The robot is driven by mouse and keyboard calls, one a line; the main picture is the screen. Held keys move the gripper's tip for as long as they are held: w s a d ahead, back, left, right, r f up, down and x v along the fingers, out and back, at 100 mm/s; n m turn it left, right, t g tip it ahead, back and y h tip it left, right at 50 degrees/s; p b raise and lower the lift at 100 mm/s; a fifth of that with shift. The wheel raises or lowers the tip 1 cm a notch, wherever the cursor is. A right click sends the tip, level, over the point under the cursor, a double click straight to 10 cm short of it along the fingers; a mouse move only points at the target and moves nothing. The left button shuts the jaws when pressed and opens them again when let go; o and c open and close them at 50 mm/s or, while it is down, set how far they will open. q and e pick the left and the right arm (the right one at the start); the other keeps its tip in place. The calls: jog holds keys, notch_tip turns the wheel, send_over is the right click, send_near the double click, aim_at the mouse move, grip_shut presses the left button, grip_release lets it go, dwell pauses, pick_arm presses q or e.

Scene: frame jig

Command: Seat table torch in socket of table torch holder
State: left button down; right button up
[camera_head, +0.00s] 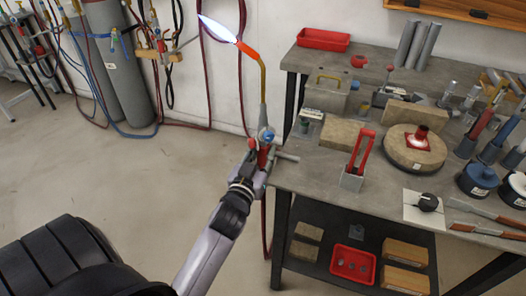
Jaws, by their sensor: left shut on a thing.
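The table torch (263,80) is upright beside the left edge of the workbench, with an orange tip, a bent brass neck and a blue-white flame pointing up and left. My left gripper (261,156) is shut on the torch at its red handle, below the red and blue valve knobs. The gripper fingers hide part of the handle. A grey block with red uprights (354,180) stands on the bench to the right of the gripper; I cannot tell for certain if it is the torch holder. The torch is apart from it. My right gripper is not in view.
The workbench (320,190) holds firebricks, a round turntable (414,160) with a red piece on it, and several tools at the right. A red tray (323,39) sits at the back left. Gas cylinders (123,80) and hoses stand by the wall.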

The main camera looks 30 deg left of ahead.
pick_arm(q)
jog(key=c, duration=1.3)
grip_release()
jog(key=shift+o, duration=0.4)
jog(key=shift+f, duration=0.2)
jog(key=v, duration=1.2)
jog(key=shift+r, duration=0.1)
